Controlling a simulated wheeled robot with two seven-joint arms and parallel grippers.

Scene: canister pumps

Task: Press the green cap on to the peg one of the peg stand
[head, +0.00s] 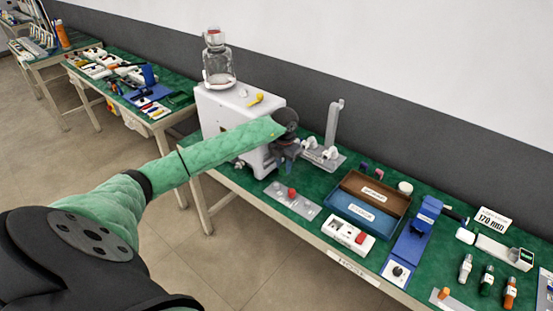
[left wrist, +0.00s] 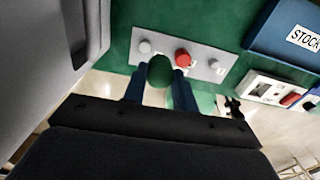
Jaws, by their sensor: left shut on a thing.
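My left gripper (head: 284,160) is above the green table, next to the white machine. In the left wrist view its two blue fingers (left wrist: 160,88) are shut on the green cap (left wrist: 160,70). The peg stand is a flat grey plate (head: 309,208) on the table, which also shows in the left wrist view (left wrist: 200,53). A red cap (left wrist: 183,58) sits at its middle, with a pale peg to each side. The green cap looks to be above the plate, in front of its near edge in the wrist view. My right gripper is not in view.
A white machine (head: 232,110) with a glass jar (head: 218,65) on top stands beside the gripper. A grey stand with an upright post (head: 333,125) is behind. A brown tray (head: 372,190), a blue tray (head: 350,208) and a white box (head: 347,236) lie to the right.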

